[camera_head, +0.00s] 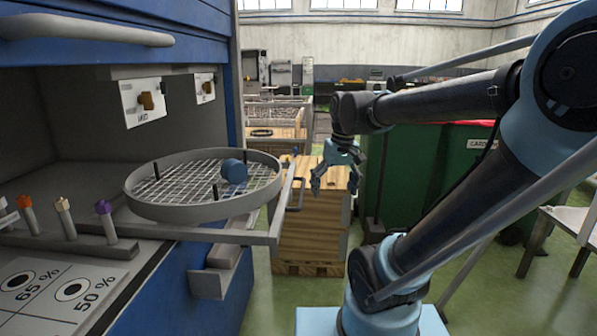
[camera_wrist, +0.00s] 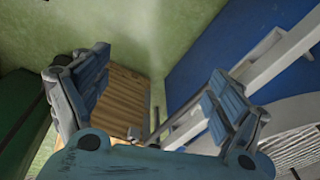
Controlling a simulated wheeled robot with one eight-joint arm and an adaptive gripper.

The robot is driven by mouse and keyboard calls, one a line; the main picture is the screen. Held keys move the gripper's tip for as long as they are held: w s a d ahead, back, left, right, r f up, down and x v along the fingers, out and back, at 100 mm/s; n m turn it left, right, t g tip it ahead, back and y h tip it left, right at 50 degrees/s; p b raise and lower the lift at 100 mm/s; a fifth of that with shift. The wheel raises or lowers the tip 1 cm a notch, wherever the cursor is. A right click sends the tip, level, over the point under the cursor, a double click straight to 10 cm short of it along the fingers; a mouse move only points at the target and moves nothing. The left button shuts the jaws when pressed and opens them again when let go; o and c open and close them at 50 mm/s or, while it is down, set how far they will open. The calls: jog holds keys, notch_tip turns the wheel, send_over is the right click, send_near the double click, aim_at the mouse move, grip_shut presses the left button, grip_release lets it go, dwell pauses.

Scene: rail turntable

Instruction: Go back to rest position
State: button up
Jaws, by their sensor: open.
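My gripper (camera_head: 335,182) hangs from my arm to the right of the round turntable and apart from it. In the wrist view my gripper (camera_wrist: 150,105) has its two fingers spread wide with nothing between them. The turntable is a round tray with a wire mesh floor and grey rim (camera_head: 190,211), held on a rail frame beside the blue machine. A blue cylinder (camera_head: 234,171) lies on the mesh near its back right side. Part of the tray's rim (camera_wrist: 268,118) shows at the right of the wrist view.
The blue machine (camera_head: 205,22) with knobs and coloured levers fills the left. A wooden crate stack (camera_head: 310,235) stands behind and below my gripper. Green bins (camera_head: 410,178) stand behind my arm. A pale table (camera_head: 565,225) is at the right. Green floor (camera_head: 275,315) lies open in front.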

jog(key=s+d+f+m, duration=0.1)
jog(key=s+d+f, duration=0.3)
jog(key=s+f, duration=0.1)
jog(key=s+d+f+m+t+h, duration=0.1)
jog(key=s+d+f, duration=0.3)
jog(key=f, duration=0.4)
jog(key=shift+s+d+m, duration=0.25)
jog(key=shift+s+m, duration=0.15)
jog(key=shift+s, duration=0.3)
jog(key=shift+w+f, duration=0.15)
jog(key=shift+w, duration=0.35)
jog(key=shift+c, duration=0.6)
